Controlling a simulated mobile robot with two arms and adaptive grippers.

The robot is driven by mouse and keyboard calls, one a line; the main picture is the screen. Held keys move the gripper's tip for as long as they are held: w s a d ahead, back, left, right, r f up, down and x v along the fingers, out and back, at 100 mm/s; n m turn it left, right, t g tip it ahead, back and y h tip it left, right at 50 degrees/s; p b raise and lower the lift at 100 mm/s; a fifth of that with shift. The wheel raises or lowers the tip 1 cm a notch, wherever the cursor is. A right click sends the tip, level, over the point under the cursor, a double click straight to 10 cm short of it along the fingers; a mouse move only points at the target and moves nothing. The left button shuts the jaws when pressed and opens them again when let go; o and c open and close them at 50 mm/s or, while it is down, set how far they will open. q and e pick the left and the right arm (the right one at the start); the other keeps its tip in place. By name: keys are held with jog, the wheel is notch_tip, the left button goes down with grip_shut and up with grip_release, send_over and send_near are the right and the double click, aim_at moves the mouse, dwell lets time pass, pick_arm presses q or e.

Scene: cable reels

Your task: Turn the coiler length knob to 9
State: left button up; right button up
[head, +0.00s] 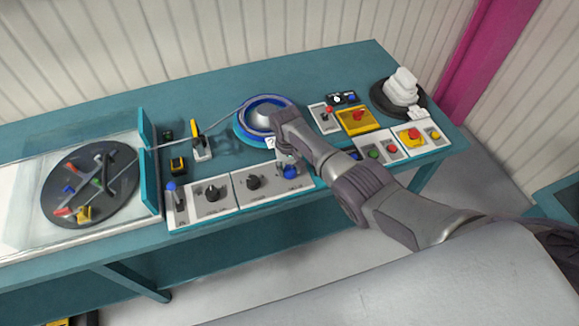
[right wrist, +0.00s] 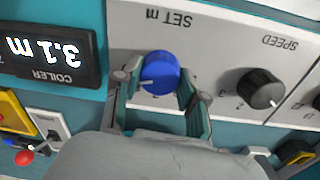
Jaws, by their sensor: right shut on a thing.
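The blue length knob (right wrist: 158,73) sits on a grey panel under an upside-down "SET m" label in the right wrist view. A white pointer line on it points left in that view. In the head view the blue knob (head: 290,173) shows at the panel's right part. My right gripper (right wrist: 157,84) has its two fingers on either side of the knob and is shut on it. In the head view my right gripper (head: 288,158) is over the knob, partly hidden by its arm. The coiler display (right wrist: 48,48) reads 3.1 m, upside down. My left gripper is out of view.
A black SPEED knob (right wrist: 262,89) sits close to the right finger. In the head view a blue reel (head: 262,115) stands behind, a yellow box with a red button (head: 356,122) to the right, and a clear-covered disc (head: 88,186) at the left.

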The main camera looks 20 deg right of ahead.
aim_at(288, 169)
jog(key=shift+w+r+m, duration=0.1)
jog(key=shift+w+m, duration=0.05)
jog(key=shift+m, duration=0.55)
jog(key=o, duration=1.1)
jog(key=shift+o, duration=0.2)
notch_tip(288, 169, up, 12)
jog(key=shift+a, duration=0.25)
